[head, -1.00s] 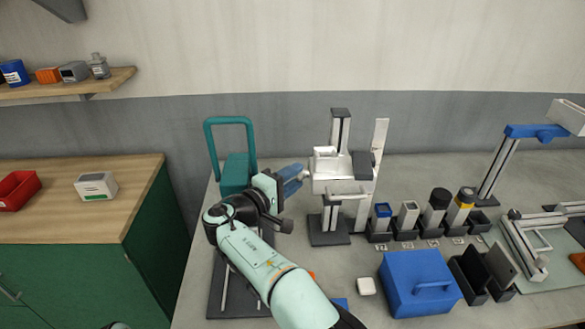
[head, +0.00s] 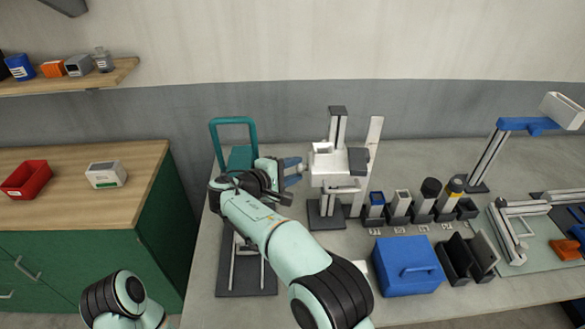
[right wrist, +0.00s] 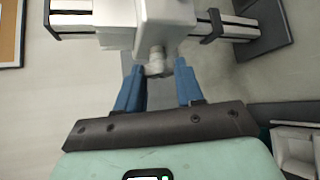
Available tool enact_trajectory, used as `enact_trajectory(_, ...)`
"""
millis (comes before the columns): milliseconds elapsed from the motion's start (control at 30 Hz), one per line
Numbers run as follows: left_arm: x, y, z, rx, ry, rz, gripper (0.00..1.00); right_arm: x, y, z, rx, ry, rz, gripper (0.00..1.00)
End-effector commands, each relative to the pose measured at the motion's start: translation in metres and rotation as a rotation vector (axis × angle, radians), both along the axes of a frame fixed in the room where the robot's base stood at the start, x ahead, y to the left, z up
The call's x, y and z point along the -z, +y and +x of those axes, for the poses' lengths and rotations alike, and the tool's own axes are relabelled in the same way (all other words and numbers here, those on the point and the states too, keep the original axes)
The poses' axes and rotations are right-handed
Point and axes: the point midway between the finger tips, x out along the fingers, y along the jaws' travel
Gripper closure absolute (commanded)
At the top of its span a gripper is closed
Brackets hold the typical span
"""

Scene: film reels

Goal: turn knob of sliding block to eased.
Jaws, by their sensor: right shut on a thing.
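The sliding block (head: 322,170) is a white block on an upright grey post with a dark base, at the middle of the bench in the head view. It also shows at the top of the right wrist view (right wrist: 165,14). Its small pale knob (right wrist: 156,64) points toward my wrist camera. My right gripper (head: 297,170) reaches the block's left side. In the right wrist view its blue fingers (right wrist: 159,85) are on either side of the knob, shut on it. The knob is hidden in the head view. My left gripper is out of view; only part of that arm shows at bottom left.
A teal frame (head: 233,120) stands left of the post, close behind my right arm. Several small containers (head: 398,205) stand in a row to the right. A blue box (head: 408,272) sits in front of them. A wooden-topped cabinet (head: 135,155) is at left.

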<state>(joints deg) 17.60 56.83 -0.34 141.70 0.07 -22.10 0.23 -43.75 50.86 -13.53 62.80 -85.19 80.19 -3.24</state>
Motion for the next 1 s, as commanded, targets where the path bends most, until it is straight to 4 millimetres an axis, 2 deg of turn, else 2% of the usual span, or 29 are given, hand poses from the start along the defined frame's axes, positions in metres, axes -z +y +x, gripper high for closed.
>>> enact_trajectory(133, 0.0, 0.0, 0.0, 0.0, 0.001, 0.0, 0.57, -0.001, 0.0, 0.0, -0.001, -0.001, -0.001, 0.94)
enact_trajectory(167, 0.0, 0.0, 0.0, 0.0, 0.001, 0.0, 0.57, -0.001, 0.0, 0.0, -0.001, -0.001, -0.001, 0.53)
enact_trajectory(200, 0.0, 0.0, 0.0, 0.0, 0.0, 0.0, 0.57, -0.001, 0.0, 0.0, -0.001, -0.001, -0.001, 0.4)
enact_trajectory(233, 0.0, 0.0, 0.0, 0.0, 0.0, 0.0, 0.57, -0.001, 0.0, 0.0, -0.001, -0.001, -0.001, 0.38)
enact_trajectory(500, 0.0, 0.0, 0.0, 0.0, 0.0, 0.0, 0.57, 0.0, 0.001, 0.0, -0.001, -0.001, 0.0, 0.38)
enact_trajectory(633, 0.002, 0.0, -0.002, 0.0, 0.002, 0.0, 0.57, -0.003, 0.007, -0.006, -0.003, -0.001, 0.0, 0.38)
enact_trajectory(767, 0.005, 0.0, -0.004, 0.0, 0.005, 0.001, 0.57, -0.008, 0.023, -0.02, -0.005, -0.001, 0.0, 0.38)
enact_trajectory(1000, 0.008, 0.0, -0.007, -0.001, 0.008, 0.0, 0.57, -0.025, 0.062, -0.056, -0.005, -0.002, 0.0, 0.38)
